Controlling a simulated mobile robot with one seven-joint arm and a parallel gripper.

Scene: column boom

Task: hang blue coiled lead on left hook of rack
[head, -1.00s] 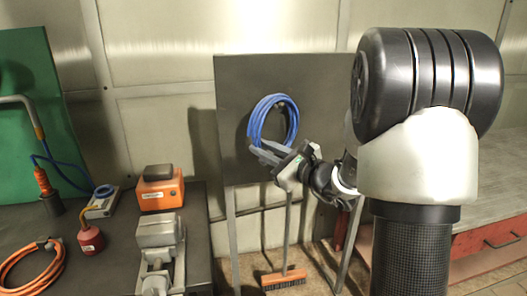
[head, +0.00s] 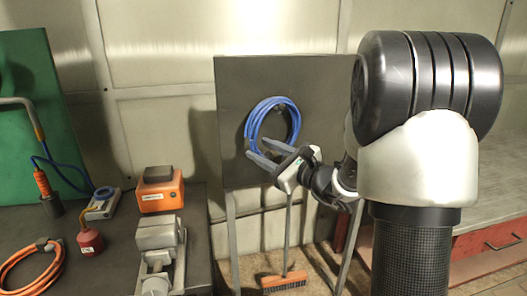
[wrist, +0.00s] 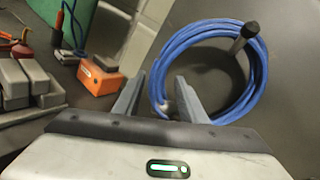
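The blue coiled lead (head: 254,119) is a loop against the upper left-middle of the dark rack panel (head: 232,80); its hook is not clear in the head view. In the wrist view the coil (wrist: 262,75) lies just beyond my fingers. A dark stub (wrist: 246,35) crosses its upper right; I cannot tell whether it is a hook or the lead's plug. My gripper (head: 262,151) is at the coil's lower side, fingers spread. In the wrist view, the coil's left edge shows between the fingers (wrist: 157,80), with a gap to the left one.
A bench with a red drawer (head: 500,240) is at right.

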